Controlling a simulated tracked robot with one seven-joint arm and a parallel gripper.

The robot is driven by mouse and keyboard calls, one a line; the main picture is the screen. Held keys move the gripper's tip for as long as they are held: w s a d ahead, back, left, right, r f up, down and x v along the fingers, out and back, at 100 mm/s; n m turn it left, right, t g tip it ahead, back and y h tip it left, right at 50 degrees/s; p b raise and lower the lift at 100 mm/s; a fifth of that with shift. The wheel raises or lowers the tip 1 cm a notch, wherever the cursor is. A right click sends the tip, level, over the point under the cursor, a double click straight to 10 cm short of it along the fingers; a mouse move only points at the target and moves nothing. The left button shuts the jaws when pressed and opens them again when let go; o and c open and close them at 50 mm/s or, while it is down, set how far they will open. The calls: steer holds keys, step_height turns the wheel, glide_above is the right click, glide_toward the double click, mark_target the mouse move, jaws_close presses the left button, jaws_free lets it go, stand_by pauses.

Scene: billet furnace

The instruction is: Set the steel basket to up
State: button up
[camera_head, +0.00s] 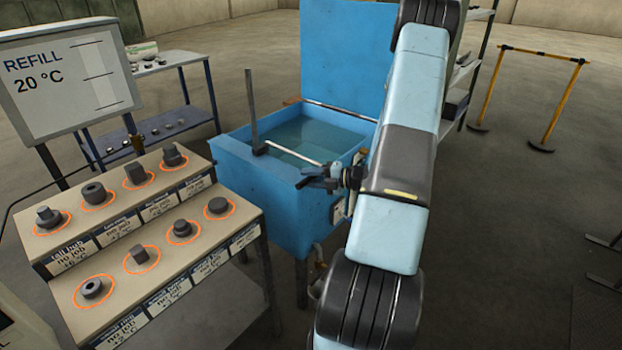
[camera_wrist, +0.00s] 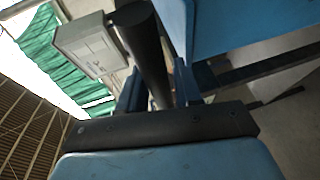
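The steel basket itself does not show clearly; the water in the blue tank (camera_head: 280,195) hides whatever is below. A thin dark upright lever (camera_head: 251,108) stands at the tank's near left edge. A pale rod (camera_head: 293,154) runs from its foot over the water. My gripper (camera_head: 303,181) is over the tank's front rim, to the right of the lever and apart from it, fingers pointing left. In the wrist view my gripper (camera_wrist: 158,92) has its fingers apart. A thick dark bar (camera_wrist: 143,48) shows between them, and I see no clear grip on it.
A stepped stand (camera_head: 150,225) with several dark parts in orange rings is at the left, below a "REFILL 20 °C" display (camera_head: 68,80). The tank's blue lid (camera_head: 345,50) stands open behind. Shelves and a yellow rail (camera_head: 490,85) are at the right.

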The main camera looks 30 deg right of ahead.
jaws_close()
stand_by(0.3)
steer(key=shift+d, duration=0.1)
